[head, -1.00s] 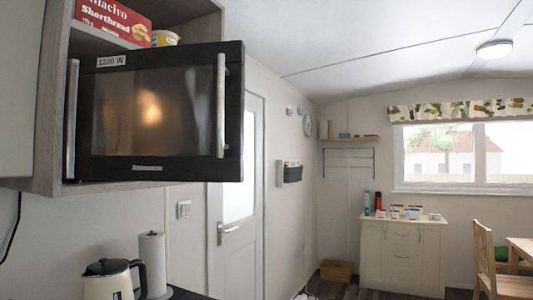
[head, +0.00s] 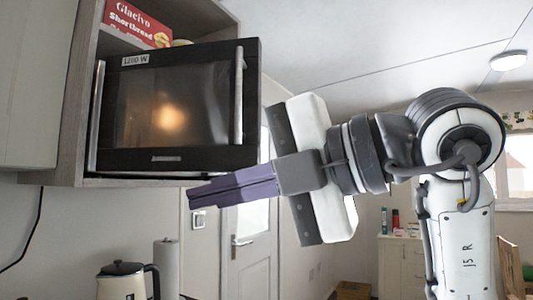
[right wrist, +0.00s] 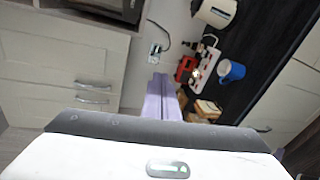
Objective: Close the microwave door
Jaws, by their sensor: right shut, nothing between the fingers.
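The black microwave (head: 112,150) sits in an overhead wooden cabinet at the upper left of the head view. Its dark glass door (head: 205,160) faces me, with a silver upright handle (head: 239,98) near its right edge. The door's right part juts out past the cabinet side, and the gap behind it is hidden. My right gripper (head: 192,197) is shut and empty, its purple fingers pointing left just below the door's lower edge in the picture. The fingers also show in the right wrist view (right wrist: 160,84). I cannot tell contact with the door. My left gripper is not in view.
A red shortbread box (head: 138,22) stands above the microwave. Below are a kettle (head: 121,281) and a paper roll (head: 166,262). The right wrist view shows a blue mug (right wrist: 231,71) and a power strip (right wrist: 206,66) on the dark counter. A white door (head: 252,255) stands behind.

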